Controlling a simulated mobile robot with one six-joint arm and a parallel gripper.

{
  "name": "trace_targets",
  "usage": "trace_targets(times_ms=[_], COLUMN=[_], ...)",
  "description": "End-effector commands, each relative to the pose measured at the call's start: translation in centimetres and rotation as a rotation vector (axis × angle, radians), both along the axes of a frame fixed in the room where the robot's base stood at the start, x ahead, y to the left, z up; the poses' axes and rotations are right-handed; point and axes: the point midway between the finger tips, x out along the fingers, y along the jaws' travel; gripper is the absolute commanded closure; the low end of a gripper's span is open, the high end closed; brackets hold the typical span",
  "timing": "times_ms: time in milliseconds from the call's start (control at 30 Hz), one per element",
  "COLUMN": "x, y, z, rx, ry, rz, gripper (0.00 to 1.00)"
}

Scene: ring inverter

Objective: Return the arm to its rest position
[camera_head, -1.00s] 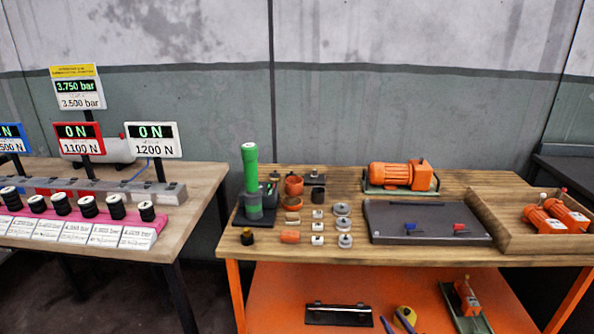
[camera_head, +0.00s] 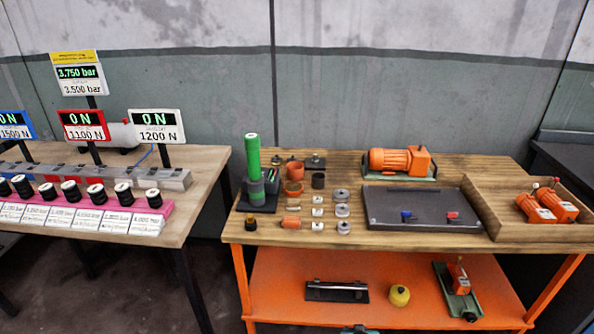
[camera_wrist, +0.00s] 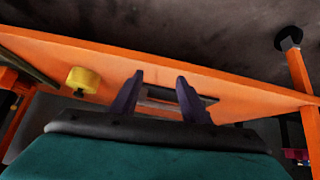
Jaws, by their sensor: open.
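My gripper (camera_wrist: 160,77) shows in the wrist view, with two dark purple fingers standing apart and nothing between them. The fingers point toward the orange lower shelf (camera_wrist: 70,52) of the workbench, which crosses the wrist view at a slant. A dark flat tray (camera_wrist: 172,97) on that shelf is partly hidden behind the fingers. In the head view only a small dark and teal piece (camera_head: 360,329), likely part of my arm, shows at the bottom edge below the shelf.
The workbench (camera_head: 395,243) holds rings, a green cylinder (camera_head: 253,157), an orange motor (camera_head: 400,161), a grey board (camera_head: 425,208) and a wooden tray (camera_head: 483,214). A yellow part (camera_head: 399,295) sits on the shelf. A second table (camera_head: 205,170) stands left, with a floor gap between.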

Motion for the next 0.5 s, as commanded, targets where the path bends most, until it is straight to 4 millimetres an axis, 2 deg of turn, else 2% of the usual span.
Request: trace_targets(times_ms=[33,267,500], x=[-1.5,-8.2,-15.8], y=[0.4,1.4,2.0], z=[0.0,-1.5,-2.4], rx=[-0.005,-0.017,-0.004], ry=[0.052,0.298,0.565], rz=[-0.009,-0.057,-0.097], gripper=[0.58,0.58,0.58])
